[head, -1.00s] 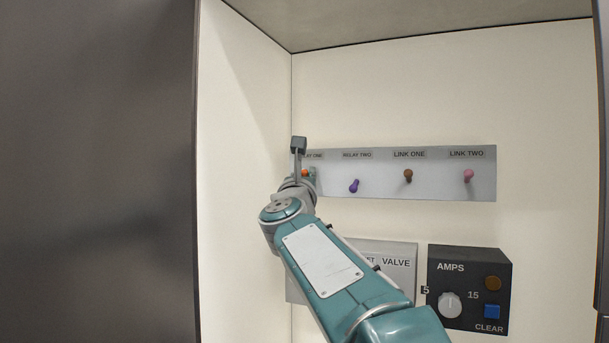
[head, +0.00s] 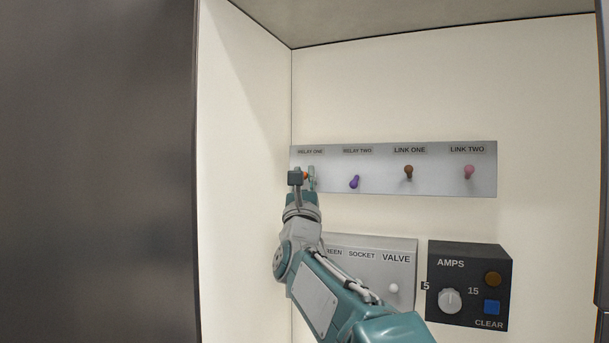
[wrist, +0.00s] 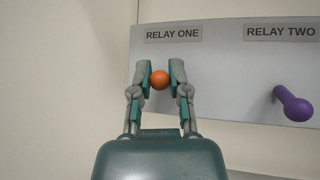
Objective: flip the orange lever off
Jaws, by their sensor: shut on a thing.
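The orange lever (wrist: 160,80) is under the RELAY ONE label at the left end of the grey switch panel (wrist: 215,95). In the wrist view its round orange tip sits between the two fingers of my gripper (wrist: 160,78), which is shut on it. In the head view only a sliver of the orange lever (head: 306,175) shows behind my gripper (head: 305,178). Its stem is hidden, so its tilt is hard to tell.
To the right are a purple lever (head: 354,182), a brown lever (head: 408,172) and a pink lever (head: 469,172). Below are a grey box (head: 400,270) and a dark AMPS box (head: 470,265) with a knob. The left cabinet wall (head: 245,180) is close to my gripper.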

